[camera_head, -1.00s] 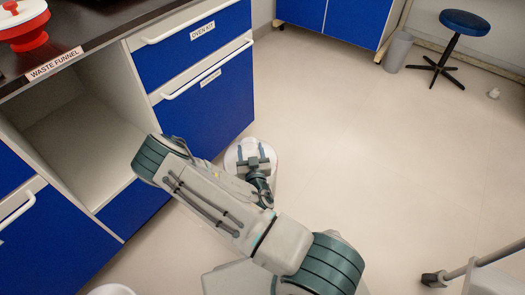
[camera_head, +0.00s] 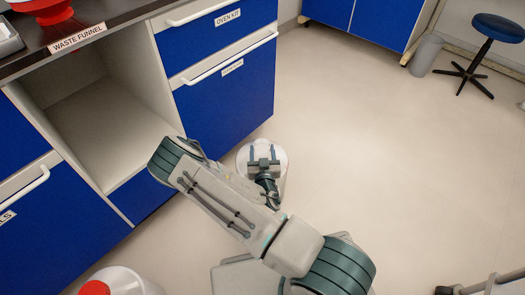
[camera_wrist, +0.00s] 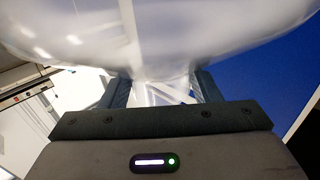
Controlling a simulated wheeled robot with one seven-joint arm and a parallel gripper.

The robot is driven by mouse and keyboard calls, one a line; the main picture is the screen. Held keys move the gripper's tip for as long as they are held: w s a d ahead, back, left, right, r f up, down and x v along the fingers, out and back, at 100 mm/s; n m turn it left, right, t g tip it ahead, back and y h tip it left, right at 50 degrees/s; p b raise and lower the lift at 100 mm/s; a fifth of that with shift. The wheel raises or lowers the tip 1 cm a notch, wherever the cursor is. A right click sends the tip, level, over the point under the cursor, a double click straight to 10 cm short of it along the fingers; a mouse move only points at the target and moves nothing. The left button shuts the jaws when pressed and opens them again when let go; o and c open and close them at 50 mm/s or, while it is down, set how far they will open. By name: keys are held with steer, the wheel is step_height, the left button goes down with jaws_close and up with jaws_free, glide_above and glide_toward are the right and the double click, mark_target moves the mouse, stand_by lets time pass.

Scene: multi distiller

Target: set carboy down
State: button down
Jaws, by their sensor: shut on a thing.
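A white, translucent carboy (camera_head: 281,170) is at my gripper (camera_head: 263,153), in front of the blue drawers in the head view. In the wrist view, the carboy (camera_wrist: 150,35) fills the top of the picture, and a narrow clear part of it lies between the two fingers. My gripper (camera_wrist: 162,92) is shut on that part. The carboy's underside is hidden, so I cannot tell whether it touches the floor.
A white container with a red cap (camera_head: 95,289) stands at the bottom left. An open cubby (camera_head: 110,125) under the bench is left of my arm. Clear floor (camera_head: 370,150) lies to the right. A stool (camera_head: 497,28) and grey bin (camera_head: 426,55) are farther back.

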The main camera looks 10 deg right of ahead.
steer(key=shift+r, duration=0.15)
steer(key=shift+c, duration=2.4)
jaws_free()
